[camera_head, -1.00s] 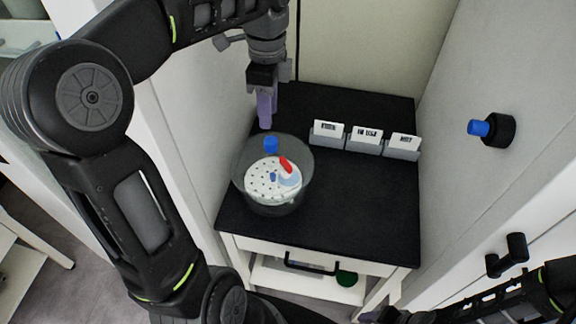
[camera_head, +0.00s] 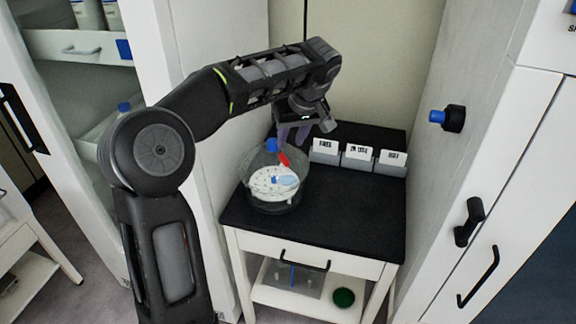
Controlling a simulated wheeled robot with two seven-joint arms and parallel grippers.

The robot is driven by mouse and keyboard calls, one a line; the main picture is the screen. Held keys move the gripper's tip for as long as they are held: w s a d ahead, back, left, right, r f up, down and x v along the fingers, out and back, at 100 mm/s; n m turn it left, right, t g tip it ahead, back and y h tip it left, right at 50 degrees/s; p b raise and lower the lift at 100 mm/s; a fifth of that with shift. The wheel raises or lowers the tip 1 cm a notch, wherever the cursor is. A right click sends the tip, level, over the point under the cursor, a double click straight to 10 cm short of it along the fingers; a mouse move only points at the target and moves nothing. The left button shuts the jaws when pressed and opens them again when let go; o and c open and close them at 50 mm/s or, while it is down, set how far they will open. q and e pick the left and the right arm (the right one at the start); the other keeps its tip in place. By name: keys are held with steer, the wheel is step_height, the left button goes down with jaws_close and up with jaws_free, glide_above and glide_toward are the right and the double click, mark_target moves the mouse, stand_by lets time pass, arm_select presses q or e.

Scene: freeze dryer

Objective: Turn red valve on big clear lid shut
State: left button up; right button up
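The big clear lid (camera_head: 250,172) is a see-through dome on the black-topped table (camera_head: 330,222). A blue piece (camera_head: 271,145) shows at its top. The red valve (camera_head: 283,159) is a small red handle near the top right of the lid, tilted in the picture. A white perforated disc (camera_head: 262,184) with small blue parts shows through the lid. Contact with the lid cannot be made out. My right gripper is out of view.
Several labelled white card holders (camera_head: 358,158) stand along the back right of the table. A blue-tipped black knob (camera_head: 447,118) juts from the right wall. The table's front right is clear. A green round object (camera_head: 344,297) lies on the lower shelf.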

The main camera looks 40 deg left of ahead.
mark_target(284, 157)
arm_select(q)
steer(key=shift+w+a+f+n+p, duration=0.3)
steer(key=shift+a+f, duration=0.25)
steer(key=shift+f, duration=0.7)
steer(key=shift+w+a+f+n+p, duration=0.2)
steer(key=shift+w+a+f+n, duration=0.25)
steer(key=shift+f, duration=0.85)
steer(key=shift+w+a+f+n+p, duration=0.2)
steer(key=shift+a+f, duration=0.4)
steer(key=shift+f, duration=0.65)
steer(key=shift+c, duration=0.2)
jaws_close()
